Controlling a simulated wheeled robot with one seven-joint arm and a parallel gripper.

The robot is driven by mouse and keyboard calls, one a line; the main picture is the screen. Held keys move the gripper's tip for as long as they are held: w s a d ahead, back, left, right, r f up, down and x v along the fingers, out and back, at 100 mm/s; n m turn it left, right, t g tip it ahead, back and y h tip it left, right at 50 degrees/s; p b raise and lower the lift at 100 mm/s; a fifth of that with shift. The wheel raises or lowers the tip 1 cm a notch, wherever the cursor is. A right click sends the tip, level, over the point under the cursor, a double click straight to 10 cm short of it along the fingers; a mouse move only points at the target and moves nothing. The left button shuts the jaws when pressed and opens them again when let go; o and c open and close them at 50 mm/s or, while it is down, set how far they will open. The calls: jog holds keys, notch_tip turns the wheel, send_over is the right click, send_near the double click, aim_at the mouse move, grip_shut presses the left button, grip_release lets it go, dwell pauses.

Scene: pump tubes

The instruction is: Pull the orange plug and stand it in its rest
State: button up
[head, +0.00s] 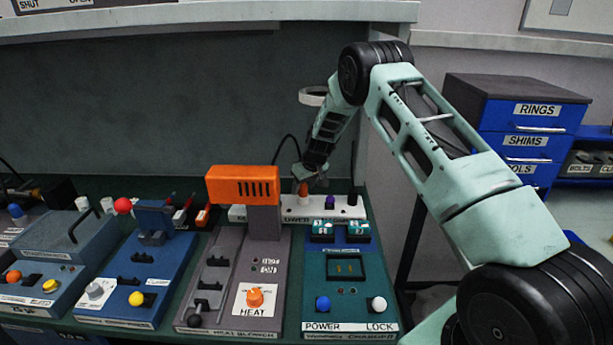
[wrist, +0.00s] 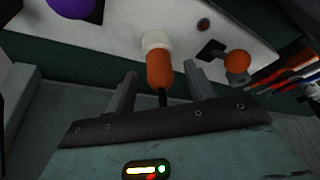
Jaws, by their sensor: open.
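The orange plug (head: 303,188) stands in the white power strip (head: 295,209) at the back of the bench. In the wrist view the orange plug (wrist: 160,68) has a white collar at its far end and a dark cord at its near end. My gripper (head: 308,177) is at the plug. In the wrist view my gripper (wrist: 161,72) is open, with one finger on each side of the plug and a visible gap on both sides. I cannot identify the plug's rest with certainty.
A purple plug (head: 329,202) and a dark plug (head: 351,199) stand to the right on the strip. The heat blower's orange head (head: 243,185) rises close on the left.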

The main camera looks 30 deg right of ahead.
jog(key=shift+x, duration=0.9)
jog(key=shift+c, duration=0.3)
grip_shut()
jog(key=shift+r+p, duration=0.35)
jog(key=shift+r, duration=0.45)
jog(key=shift+r+p, duration=0.75)
jog(key=shift+r, duration=1.25)
